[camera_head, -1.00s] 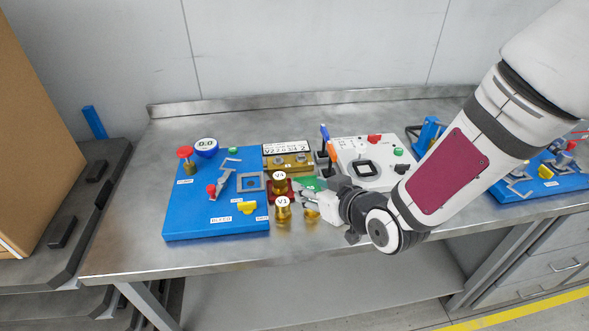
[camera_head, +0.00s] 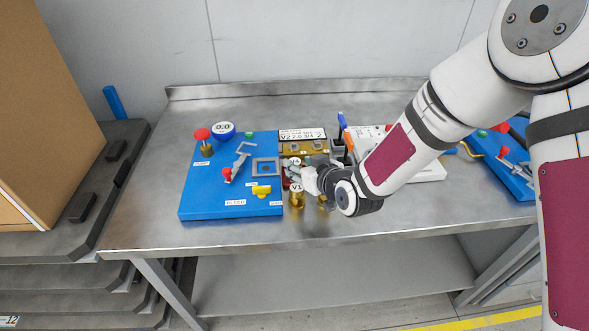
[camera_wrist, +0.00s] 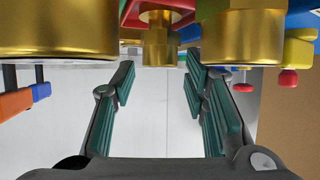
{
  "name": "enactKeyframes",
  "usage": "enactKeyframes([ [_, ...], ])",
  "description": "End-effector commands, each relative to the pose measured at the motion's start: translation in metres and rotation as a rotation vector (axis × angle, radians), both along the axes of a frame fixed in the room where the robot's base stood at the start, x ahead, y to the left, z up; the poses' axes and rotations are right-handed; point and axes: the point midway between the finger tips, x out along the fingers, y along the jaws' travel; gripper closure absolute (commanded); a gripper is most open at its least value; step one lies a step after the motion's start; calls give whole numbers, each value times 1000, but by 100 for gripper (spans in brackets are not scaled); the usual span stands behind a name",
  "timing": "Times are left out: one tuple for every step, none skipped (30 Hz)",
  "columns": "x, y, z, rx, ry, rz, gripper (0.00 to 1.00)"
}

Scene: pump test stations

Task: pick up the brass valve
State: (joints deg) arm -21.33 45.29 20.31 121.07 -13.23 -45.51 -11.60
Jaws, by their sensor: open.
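Several brass valves stand at the right edge of the blue board. One, with a white V1 cap (camera_head: 297,197), stands at the front on the table. Another brass piece (camera_head: 322,202) is to its right, mostly hidden by my wrist. A third brass valve (camera_wrist: 157,42) sits in a red holder, partly covered by my gripper in the head view. My gripper (camera_wrist: 158,75) is open and empty, its green-padded fingers pointing toward this valve, which appears beyond the fingertips and between them. Larger brass bodies show at left (camera_wrist: 60,30) and right (camera_wrist: 242,38). Which one the task means is unclear.
The blue board (camera_head: 230,207) with red knobs, a gauge (camera_head: 223,130) and a yellow handle (camera_head: 261,190) lies left. A brass block with a label plate (camera_head: 303,134) is behind; a white unit (camera_head: 428,172) stands right.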

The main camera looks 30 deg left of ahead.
Motion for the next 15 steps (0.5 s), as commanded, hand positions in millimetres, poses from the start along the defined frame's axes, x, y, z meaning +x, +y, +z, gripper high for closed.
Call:
enactKeyframes([
  [4,6,-4,0,0,1,59],
  [6,9,-5,0,0,1,59],
  [8,12,-8,0,1,2,59],
  [9,14,-9,0,1,2,59],
  [11,16,-9,0,0,1,59],
  [12,17,-10,0,0,1,59],
  [12,18,-11,0,0,1,59],
  [13,18,-11,0,0,1,59],
  [13,18,-11,-1,1,1,59],
  [13,18,-11,-1,1,1,59],
  [13,18,-11,-1,1,1,59],
  [13,18,-11,0,0,1,59],
  [13,18,-11,0,0,1,59],
  [13,18,-11,0,0,1,61],
  [13,18,-11,0,0,1,70],
])
